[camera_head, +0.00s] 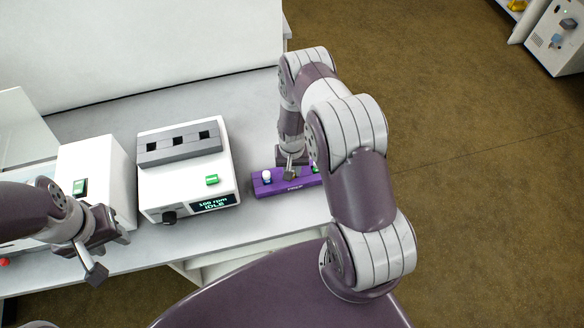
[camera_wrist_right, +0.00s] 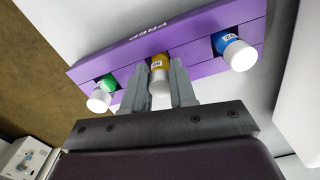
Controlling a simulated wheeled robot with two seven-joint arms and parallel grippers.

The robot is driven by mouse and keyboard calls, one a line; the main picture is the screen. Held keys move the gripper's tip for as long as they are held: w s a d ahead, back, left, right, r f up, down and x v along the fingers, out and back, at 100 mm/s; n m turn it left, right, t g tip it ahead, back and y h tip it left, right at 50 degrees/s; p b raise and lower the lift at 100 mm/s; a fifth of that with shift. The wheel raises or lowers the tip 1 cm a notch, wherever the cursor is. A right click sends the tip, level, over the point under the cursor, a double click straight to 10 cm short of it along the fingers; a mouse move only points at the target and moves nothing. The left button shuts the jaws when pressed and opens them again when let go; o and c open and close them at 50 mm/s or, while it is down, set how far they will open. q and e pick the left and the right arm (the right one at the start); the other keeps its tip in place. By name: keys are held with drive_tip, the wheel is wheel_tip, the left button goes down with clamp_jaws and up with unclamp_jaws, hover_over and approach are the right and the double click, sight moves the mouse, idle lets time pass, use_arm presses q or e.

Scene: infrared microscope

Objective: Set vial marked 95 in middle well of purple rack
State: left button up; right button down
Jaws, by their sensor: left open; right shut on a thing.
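The purple rack (camera_head: 273,189) stands on the bench, right of the mixer; it also shows in the right wrist view (camera_wrist_right: 195,52). My right gripper (camera_wrist_right: 168,86) is shut on the yellow-banded vial (camera_wrist_right: 159,64), with one finger on each side. The dark marking on its band looks like 95, turned over. This white-capped vial is at the rack's middle well; the fingers and cap hide how deep it sits. In the head view my right gripper (camera_head: 290,174) covers the rack's middle. My left gripper (camera_head: 104,256) is open and empty, over the bench's front left.
In the rack's end wells stand a blue-banded vial (camera_wrist_right: 226,44) and a green-banded vial (camera_wrist_right: 106,86). The white mixer (camera_head: 185,178) with a grey block (camera_head: 180,147) is left of the rack. A white box (camera_head: 92,170) stands farther left.

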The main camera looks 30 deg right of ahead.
drive_tip(key=shift+f, duration=0.2)
drive_tip(key=shift+c, duration=2.2)
unclamp_jaws()
drive_tip(key=shift+r, duration=0.1)
wheel_tip(320, 180, up, 6)
drive_tip(key=p, duration=0.4)
